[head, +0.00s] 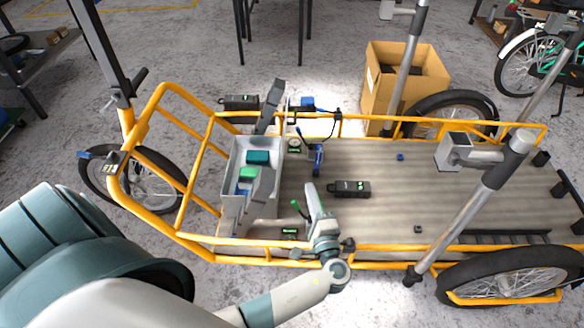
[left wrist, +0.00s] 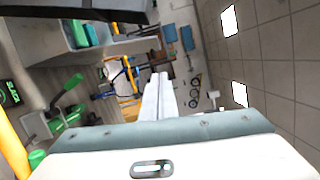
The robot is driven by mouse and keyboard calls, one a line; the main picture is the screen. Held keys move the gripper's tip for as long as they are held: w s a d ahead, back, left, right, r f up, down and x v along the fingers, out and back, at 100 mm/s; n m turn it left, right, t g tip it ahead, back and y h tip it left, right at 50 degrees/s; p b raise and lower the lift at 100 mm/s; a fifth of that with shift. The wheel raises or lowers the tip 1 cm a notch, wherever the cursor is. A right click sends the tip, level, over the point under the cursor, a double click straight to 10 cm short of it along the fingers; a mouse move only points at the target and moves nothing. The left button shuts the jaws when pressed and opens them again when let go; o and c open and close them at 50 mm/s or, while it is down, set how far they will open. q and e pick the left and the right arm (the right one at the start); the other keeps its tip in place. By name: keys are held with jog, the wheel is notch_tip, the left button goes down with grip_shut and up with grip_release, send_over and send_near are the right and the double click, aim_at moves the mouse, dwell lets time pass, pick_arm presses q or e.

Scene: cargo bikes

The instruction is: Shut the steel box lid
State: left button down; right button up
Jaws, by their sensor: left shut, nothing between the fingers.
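The steel box (head: 236,205) stands on the front of the cargo bike's bed. Its top is open, and teal, green and blue items (head: 257,157) show inside. My right gripper is not in view.
The wooden bed (head: 420,190) has a black device (head: 349,188) right of my left gripper. Orange rails (head: 300,247) border the bed. A cardboard box (head: 382,105) stands behind it. Grey posts (head: 470,215) rise at right. The bed's middle is mostly clear.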

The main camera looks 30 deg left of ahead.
pick_arm(q)
jog(key=shift+w, duration=0.1)
